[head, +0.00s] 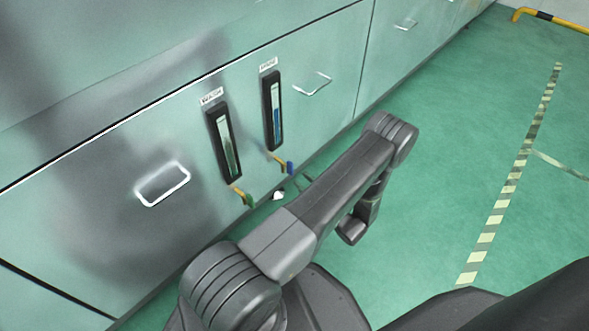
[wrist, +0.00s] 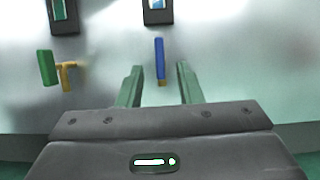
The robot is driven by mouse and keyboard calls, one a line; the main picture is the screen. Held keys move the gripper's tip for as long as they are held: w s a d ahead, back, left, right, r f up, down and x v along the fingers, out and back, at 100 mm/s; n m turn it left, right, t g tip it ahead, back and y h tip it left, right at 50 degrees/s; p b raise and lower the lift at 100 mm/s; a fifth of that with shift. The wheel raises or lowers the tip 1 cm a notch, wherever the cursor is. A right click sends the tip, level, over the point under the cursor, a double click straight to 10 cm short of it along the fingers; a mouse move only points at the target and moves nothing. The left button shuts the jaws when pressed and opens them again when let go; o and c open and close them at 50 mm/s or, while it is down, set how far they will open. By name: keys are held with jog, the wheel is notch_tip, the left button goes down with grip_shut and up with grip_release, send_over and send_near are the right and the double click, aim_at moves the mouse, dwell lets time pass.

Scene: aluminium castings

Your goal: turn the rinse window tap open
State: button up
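The rinse window tap has a blue handle (wrist: 160,55) and a brass body, and it sits below the right-hand window. In the wrist view the blue handle stands upright in the picture, with brass at its lower end. In the head view the same tap (head: 290,167) sticks out from the cabinet front, below the rinse window (head: 272,112). My gripper (wrist: 159,70) is open. Its two green fingers point at the panel, one on each side of the tap in the picture. I see no clear contact. In the head view my arm largely hides the gripper.
A second tap with a green handle (wrist: 47,68) is to the left, below the wash window (head: 224,142). Metal pull handles (head: 163,185) stick out from the cabinet front. The green floor (head: 450,170) to the right is clear, with a striped line.

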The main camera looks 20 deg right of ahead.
aim_at(293, 170)
jog(key=p+v, duration=0.1)
jog(key=v, duration=0.6)
jog(key=b+x, duration=0.3)
jog(key=x, duration=1)
jog(key=shift+w+a+r, duration=0.15)
jog(key=shift+w, duration=0.2)
jog(key=shift+s, duration=0.1)
